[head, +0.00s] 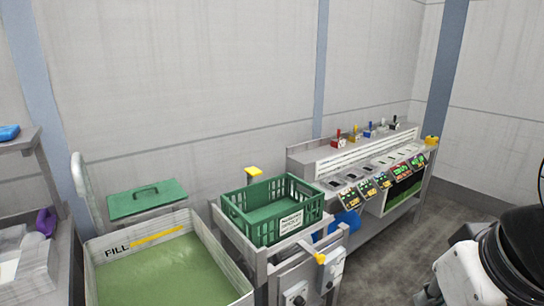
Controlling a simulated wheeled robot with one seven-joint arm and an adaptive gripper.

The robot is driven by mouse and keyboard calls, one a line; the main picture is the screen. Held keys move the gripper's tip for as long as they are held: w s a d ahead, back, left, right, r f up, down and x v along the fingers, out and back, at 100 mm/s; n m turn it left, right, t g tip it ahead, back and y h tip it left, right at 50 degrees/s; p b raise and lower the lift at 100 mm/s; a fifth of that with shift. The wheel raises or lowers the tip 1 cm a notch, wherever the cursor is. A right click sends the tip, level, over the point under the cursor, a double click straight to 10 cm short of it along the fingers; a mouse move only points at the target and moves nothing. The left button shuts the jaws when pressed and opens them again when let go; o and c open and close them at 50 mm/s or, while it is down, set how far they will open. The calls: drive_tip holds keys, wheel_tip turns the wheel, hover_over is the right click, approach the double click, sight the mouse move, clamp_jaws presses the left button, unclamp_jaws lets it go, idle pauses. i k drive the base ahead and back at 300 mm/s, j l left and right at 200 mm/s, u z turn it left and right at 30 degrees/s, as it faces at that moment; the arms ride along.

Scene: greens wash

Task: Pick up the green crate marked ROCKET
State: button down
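A green slatted crate (249,207) stands upright on a grey metal stand (262,262) near the middle of the head view. It has open sides, and its inside looks empty. A white label on its front carries dark lettering, too small to read with certainty. White and black links of my arm show at the lower right edge, well to the right of the crate. My gripper is not in view, so nothing shows touching the crate.
A wash basin (240,279) marked FILL holds green liquid left of the crate. A green handled lid (147,199) lies behind it. A control console (352,160) with coloured levers stands right. A yellow-topped post (254,171) rises behind the crate. Floor at lower right is clear.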

sight(266, 222)
drive_tip(key=i+l+u, duration=0.3)
drive_tip(key=i+l, duration=0.2)
drive_tip(key=i+l+u, duration=0.25)
drive_tip(key=i+l, duration=0.15)
drive_tip(key=l, duration=0.25)
drive_tip(key=i+l+u, duration=0.3)
drive_tip(key=l, duration=0.4)
drive_tip(key=i+l+u, duration=0.1)
drive_tip(key=l, duration=0.25)
drive_tip(key=i+l+u, duration=0.15)
drive_tip(key=l, duration=0.25)
drive_tip(key=i, duration=0.1)
